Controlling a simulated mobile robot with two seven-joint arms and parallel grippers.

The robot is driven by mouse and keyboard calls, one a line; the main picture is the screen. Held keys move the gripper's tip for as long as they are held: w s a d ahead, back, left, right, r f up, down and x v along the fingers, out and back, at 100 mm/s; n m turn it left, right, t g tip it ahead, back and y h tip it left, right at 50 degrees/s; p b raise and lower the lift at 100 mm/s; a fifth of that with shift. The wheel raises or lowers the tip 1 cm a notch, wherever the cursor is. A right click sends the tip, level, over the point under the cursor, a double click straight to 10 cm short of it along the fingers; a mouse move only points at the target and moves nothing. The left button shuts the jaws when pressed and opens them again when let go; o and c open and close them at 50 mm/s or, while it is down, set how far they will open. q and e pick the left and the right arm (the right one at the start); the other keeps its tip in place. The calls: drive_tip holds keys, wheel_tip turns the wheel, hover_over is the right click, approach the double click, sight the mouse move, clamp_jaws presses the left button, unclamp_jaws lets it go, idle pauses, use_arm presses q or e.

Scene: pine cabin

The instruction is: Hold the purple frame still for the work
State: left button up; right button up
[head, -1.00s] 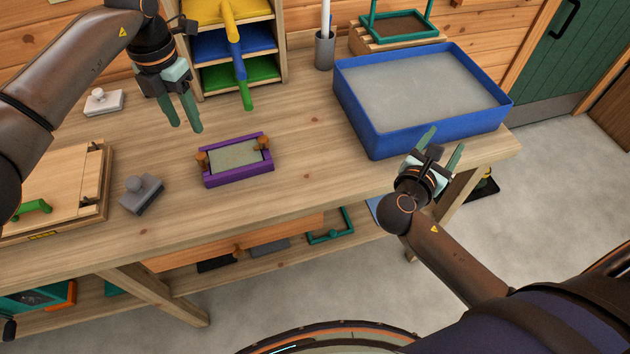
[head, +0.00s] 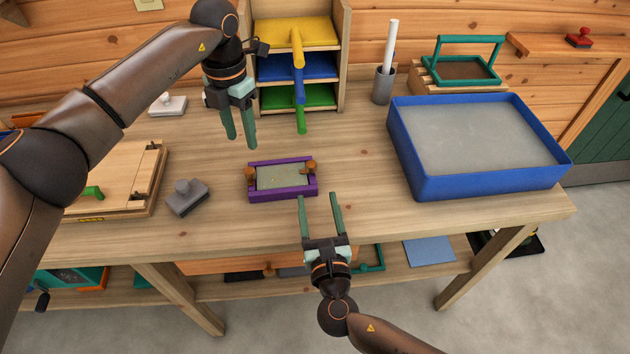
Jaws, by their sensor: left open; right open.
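The purple frame (head: 283,193) lies flat on the wooden bench, with a grey-green panel (head: 282,177) inside it and a brown knob at each side. My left gripper (head: 239,138) is open and empty, pointing down above the bench, up and left of the frame. My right gripper (head: 320,205) is open and empty, its fingers pointing toward the frame from the bench's front edge. Its fingertips appear just below the frame's lower right part in the picture; I cannot tell whether they touch it.
A blue tub (head: 480,187) of grey liquid stands to the right. A grey block with a knob (head: 187,199) and a wooden board (head: 120,190) lie to the left. A shelf with coloured trays (head: 297,68) and a grey cup (head: 383,87) stand behind.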

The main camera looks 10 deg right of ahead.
sight(312, 170)
drive_tip(key=w, duration=1.1)
clamp_jaws()
idle(0.6)
